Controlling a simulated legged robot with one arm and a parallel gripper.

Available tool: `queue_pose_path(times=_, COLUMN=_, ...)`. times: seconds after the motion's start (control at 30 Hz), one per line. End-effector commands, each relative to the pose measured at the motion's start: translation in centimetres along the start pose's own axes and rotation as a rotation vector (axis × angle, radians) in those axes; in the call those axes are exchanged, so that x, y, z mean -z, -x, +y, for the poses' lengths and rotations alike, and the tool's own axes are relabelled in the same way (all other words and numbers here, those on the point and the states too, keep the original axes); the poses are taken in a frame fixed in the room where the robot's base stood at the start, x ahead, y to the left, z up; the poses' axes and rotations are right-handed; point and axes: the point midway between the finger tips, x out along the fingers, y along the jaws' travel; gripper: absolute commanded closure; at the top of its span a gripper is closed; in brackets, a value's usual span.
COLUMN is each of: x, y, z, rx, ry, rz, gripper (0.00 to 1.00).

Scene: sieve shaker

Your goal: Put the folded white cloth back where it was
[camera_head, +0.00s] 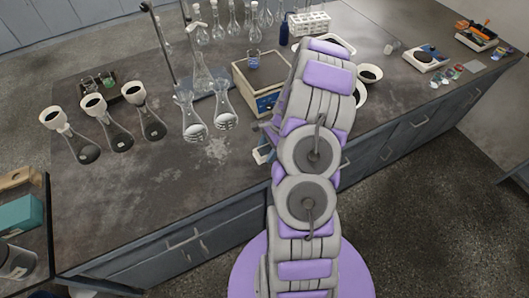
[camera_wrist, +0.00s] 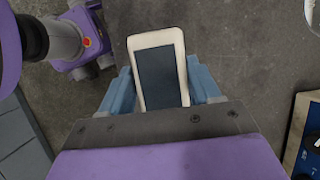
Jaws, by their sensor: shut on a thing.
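My gripper (camera_wrist: 161,82) shows in the wrist view with its blue fingers shut on a flat oblong thing (camera_wrist: 160,70). This thing has a cream-white border and a dark slate-blue face. It does not look like a plain folded cloth, and I cannot tell what it is. In the head view my arm covers most of the gripper. A small pale and blue piece (camera_head: 262,152) shows left of the arm at the bench's front edge; I cannot tell whether it is the held thing or a finger. I make out no separate folded white cloth.
The grey bench (camera_head: 100,210) has a clear front left part. Several flasks (camera_head: 117,135) stand or lean at its left. A cream box device (camera_head: 258,82) stands behind my arm and shows at the wrist view's right edge (camera_wrist: 305,135). A scale (camera_head: 426,58) stands at right.

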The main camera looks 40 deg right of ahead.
Motion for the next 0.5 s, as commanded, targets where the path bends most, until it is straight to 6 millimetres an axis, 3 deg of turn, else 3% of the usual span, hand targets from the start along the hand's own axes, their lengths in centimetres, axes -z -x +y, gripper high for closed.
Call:
queue_pose_path(times=0.2, x=0.7, y=-0.5, z=-2.3, rx=-0.003, ry=-0.003, rz=-0.011, gripper=0.68)
queue_pose_path(times=0.5, x=1.5, y=-3.4, z=-2.3, rx=-0.004, ry=-0.004, rz=-0.01, gripper=0.68)
